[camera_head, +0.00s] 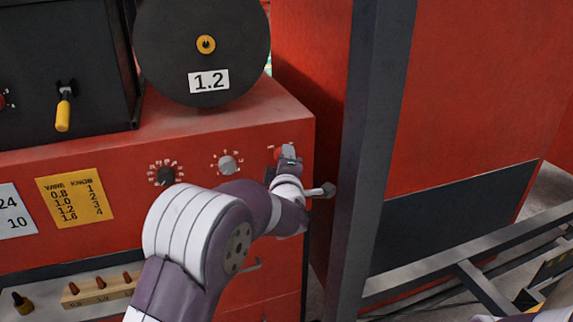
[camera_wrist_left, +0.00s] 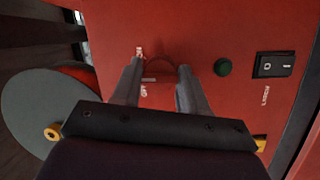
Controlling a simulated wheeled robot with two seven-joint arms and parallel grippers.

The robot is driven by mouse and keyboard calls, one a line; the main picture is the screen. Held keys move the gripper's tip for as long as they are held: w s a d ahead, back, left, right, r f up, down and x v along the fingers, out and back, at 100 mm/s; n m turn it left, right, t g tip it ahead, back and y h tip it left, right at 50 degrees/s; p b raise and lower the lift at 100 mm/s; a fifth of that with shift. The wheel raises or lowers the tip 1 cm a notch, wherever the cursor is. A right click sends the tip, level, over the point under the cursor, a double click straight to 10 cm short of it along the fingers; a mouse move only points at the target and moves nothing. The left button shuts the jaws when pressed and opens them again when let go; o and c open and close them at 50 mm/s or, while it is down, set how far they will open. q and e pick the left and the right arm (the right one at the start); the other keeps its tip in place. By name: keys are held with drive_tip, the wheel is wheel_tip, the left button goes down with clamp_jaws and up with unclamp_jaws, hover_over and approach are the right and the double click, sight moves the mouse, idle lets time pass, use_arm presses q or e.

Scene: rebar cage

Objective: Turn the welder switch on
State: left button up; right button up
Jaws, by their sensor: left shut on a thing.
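The red welder switch (camera_wrist_left: 168,68) is a round knob on the red front panel, between the two fingers of my left gripper (camera_wrist_left: 160,80) in the wrist view. Small white labels stand beside it; the lower seems to read OFF. In the head view my left gripper (camera_head: 287,154) is at the upper right corner of the welder front (camera_head: 120,146), covering most of the switch. The gripper is shut on the knob. The exact angle of the knob is hard to tell. My right gripper is not in view.
A green button (camera_wrist_left: 222,67) and black rocker switch (camera_wrist_left: 273,65) are beside the knob. A black dial (camera_head: 165,175) and grey knob (camera_head: 228,165) sit left on the panel. A wire spool (camera_head: 203,75) stands above. A dark post (camera_head: 372,140) rises close to the right.

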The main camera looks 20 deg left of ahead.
use_arm(q)
drive_tip(key=shift+f+m+g+p, duration=0.1)
drive_tip(key=shift+m+g+p, duration=0.45)
drive_tip(key=shift+m, duration=0.35)
drive_tip(key=shift+r+m+g+y+p, duration=0.15)
drive_tip(key=shift+m+g+p, duration=0.35)
drive_tip(key=shift+m+p, duration=1.1)
drive_tip(key=shift+r+m+g+y+p, duration=0.1)
drive_tip(key=shift+m+g+y+p, duration=0.25)
drive_tip(key=shift+m+p, duration=1.25)
drive_tip(key=shift+n+p, duration=0.4)
drive_tip(key=shift+p, duration=0.1)
drive_tip(key=o, duration=0.9)
drive_tip(key=shift+o, duration=0.5)
drive_tip(key=shift+a, duration=0.2)
drive_tip(key=shift+s, duration=0.1)
